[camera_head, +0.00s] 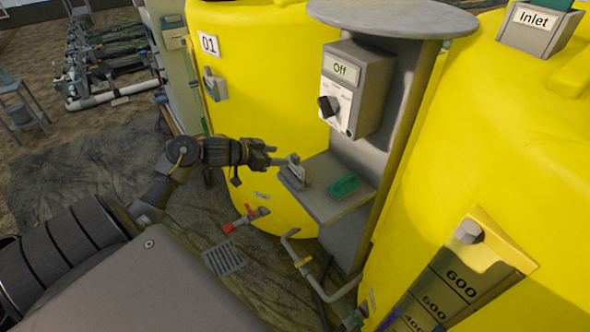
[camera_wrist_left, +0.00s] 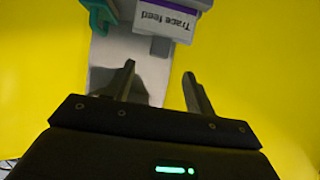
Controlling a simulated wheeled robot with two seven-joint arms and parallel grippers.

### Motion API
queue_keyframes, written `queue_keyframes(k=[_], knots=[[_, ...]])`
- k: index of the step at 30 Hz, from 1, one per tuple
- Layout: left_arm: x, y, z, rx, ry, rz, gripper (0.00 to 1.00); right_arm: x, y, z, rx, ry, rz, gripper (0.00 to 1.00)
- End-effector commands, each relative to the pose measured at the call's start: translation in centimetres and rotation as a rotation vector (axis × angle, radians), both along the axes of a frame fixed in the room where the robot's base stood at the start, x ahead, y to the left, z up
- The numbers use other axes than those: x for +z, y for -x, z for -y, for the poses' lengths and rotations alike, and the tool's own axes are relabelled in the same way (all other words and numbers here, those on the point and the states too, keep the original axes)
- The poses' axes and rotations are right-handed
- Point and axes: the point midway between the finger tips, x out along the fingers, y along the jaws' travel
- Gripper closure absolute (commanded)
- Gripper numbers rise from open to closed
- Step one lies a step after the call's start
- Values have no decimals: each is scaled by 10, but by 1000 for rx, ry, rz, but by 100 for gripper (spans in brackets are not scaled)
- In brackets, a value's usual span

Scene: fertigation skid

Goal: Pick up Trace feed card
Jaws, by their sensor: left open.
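The Trace feed card (camera_wrist_left: 167,22) shows in the left wrist view as a white card with a purple stripe and the words "Trace feed". It seems to sit in a grey holder (camera_wrist_left: 152,43) at the edge of a grey shelf. In the head view the holder (camera_head: 293,172) is at the shelf's left end, and the card's text cannot be read. My left gripper (camera_head: 272,158) is just left of the holder. In the left wrist view its fingers (camera_wrist_left: 160,82) are open and empty, with the card beyond the fingertips. My right gripper is not in view.
A green item (camera_head: 343,186) lies on the grey shelf (camera_head: 325,208), right of the holder. A control box (camera_head: 355,88) marked "Off" is above. Yellow tanks (camera_head: 260,60) stand on both sides. A red-handled valve (camera_head: 243,220) and a pipe (camera_head: 292,245) are below.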

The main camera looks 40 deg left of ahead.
Motion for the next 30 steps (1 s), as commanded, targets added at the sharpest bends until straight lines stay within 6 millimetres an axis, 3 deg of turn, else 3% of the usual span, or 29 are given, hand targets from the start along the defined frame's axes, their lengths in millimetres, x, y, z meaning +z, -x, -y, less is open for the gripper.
queue_keyframes(k=[11, 21, 30], knots=[[-10, -19, 6, 0, 2, 0, 45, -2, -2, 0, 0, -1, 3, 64], [-31, -55, 18, 1, 2, -1, 45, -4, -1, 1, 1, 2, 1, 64], [-33, -58, 19, -1, -1, -1, 48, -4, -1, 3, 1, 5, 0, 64]])
